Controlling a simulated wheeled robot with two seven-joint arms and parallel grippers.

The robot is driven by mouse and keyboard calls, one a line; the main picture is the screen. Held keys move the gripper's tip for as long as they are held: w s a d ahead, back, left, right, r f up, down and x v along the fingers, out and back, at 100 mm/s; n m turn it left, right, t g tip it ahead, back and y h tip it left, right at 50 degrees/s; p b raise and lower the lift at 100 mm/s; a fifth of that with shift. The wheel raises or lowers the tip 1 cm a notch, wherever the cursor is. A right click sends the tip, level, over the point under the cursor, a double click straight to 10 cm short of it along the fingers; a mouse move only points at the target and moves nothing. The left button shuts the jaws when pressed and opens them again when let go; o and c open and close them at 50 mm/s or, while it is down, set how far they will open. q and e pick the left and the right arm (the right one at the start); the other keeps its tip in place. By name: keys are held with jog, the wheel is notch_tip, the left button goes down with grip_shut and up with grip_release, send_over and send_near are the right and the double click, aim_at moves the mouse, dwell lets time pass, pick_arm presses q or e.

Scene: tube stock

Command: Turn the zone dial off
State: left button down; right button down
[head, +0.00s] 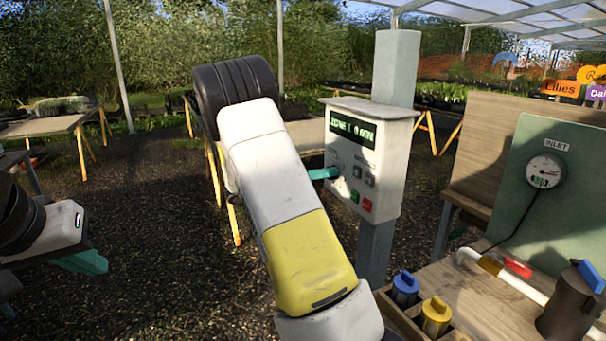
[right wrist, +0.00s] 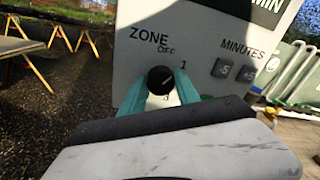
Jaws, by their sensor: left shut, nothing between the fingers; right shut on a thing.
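The zone dial (right wrist: 160,79) is a round black knob on the light grey control box (head: 367,120). In the right wrist view it sits under the printed words ZONE and OFF, with 1 to its upper right and 3 below. Its light mark seems to point up and right, toward 1. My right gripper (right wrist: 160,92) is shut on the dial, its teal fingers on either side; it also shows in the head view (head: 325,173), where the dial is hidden. My left gripper (head: 85,262) is shut and empty at the far left, away from the box.
The box is on a grey post (head: 396,70), with a lit display (head: 352,130) seeming to read ZONE 1 0 MIN. Green (head: 355,196) and red (head: 367,205) buttons sit below. A wooden bench (head: 480,318) with blue and yellow capped parts and an inlet gauge (head: 546,171) stands right.

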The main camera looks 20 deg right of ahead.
jog(key=shift+f+n, duration=0.2)
jog(key=shift+n, duration=3.4)
jog(key=c, duration=0.9)
grip_release()
jog(key=shift+a, duration=0.1)
jog(key=a, duration=0.7)
jog(key=shift+a, duration=0.35)
